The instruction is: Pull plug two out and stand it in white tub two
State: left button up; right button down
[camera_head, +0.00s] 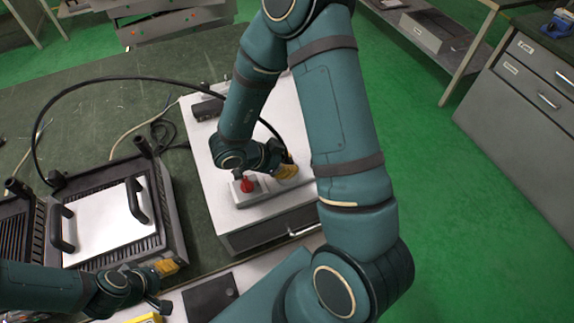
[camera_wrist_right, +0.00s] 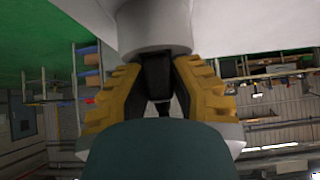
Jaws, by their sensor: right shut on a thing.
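My right gripper (camera_head: 287,171) is low over the front of the white-topped cabinet (camera_head: 225,150). Its yellow fingers (camera_wrist_right: 155,95) are shut on a black plug (camera_wrist_right: 156,72) in the right wrist view. The plug's end meets a pale grey round piece (camera_wrist_right: 153,30); I cannot tell whether this is a socket or a white tub, or how deep the plug sits. In the head view the plug is mostly hidden by my gripper. A black cable (camera_head: 130,79) arcs from the left toward it. My left gripper (camera_head: 168,267) is at lower left, its jaw opening unclear.
A red knob (camera_head: 247,185) on a pale base is just left of my right gripper. A heating unit with a white plate (camera_head: 105,222) and black handles is on the green table (camera_head: 70,120). A grey drawer cabinet (camera_head: 520,110) stands right; green floor (camera_head: 440,200) lies between.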

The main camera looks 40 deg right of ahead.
aim_at(286, 160)
dwell(0.3)
notch_tip(286, 160, up, 10)
jog(key=p, duration=0.3)
jog(key=shift+w+f, duration=0.1)
